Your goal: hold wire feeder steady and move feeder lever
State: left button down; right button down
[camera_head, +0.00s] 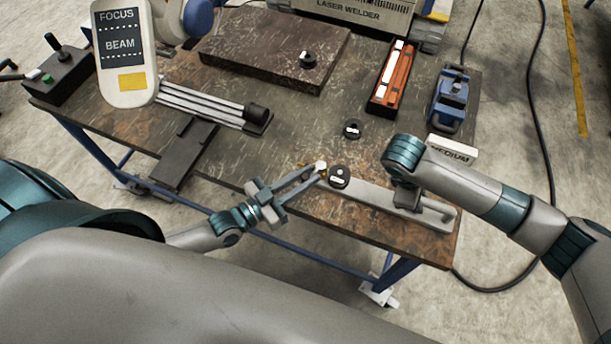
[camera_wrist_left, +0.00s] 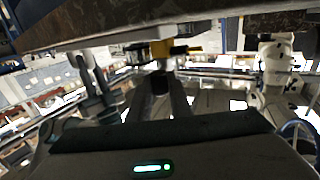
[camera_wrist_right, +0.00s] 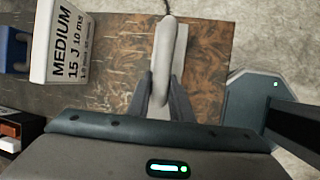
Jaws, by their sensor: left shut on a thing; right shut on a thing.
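A long grey device (camera_head: 384,196), which I take to be the wire feeder, lies along the table's front right edge. A black labelled disc (camera_head: 340,177) is at its left end. My left gripper (camera_head: 317,172) is shut at that end, beside the disc, by a small white and yellow part. In the left wrist view its fingers (camera_wrist_left: 162,75) meet a dark and yellow part just below the table edge. My right gripper (camera_wrist_right: 161,92) is shut on a rounded grey handle (camera_wrist_right: 165,50) in the right wrist view. I cannot tell which part is the lever.
A white MEDIUM label block (camera_head: 452,149) stands behind the right gripper. The table middle is mostly clear.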

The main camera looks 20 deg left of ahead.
pick_arm(q)
jog(key=shift+d, duration=0.3)
jog(key=shift+s+d+r+n+t+y, duration=0.1)
jog(key=shift+d+n+t+y, duration=0.3)
jog(key=shift+n+y, duration=0.3)
jog(key=shift+s+d+r+n+t+y, duration=0.1)
jog(key=shift+d+n+t+y, duration=0.2)
jog(key=shift+n+t+y, duration=0.35)
jog(key=shift+w+d+n+t+y, duration=0.1)
jog(key=shift+d+n+y, duration=0.15)
jog(key=shift+n+y, duration=0.45)
jog(key=shift+s+d+n+t+y, duration=0.1)
jog(key=shift+d+n+y, duration=0.2)
jog(key=shift+y, duration=0.85)
jog(key=shift+w+d+n+t+y, duration=0.15)
jog(key=shift+n+y, duration=0.4)
jog(key=shift+y, duration=0.35)
jog(key=shift+f+y, duration=0.1)
jog(key=shift+y, duration=0.2)
jog(key=c, duration=1.6)
grip_release()
jog(key=shift+f, duration=0.1)
jog(key=shift+a, duration=0.1)
jog(key=shift+s, duration=0.25)
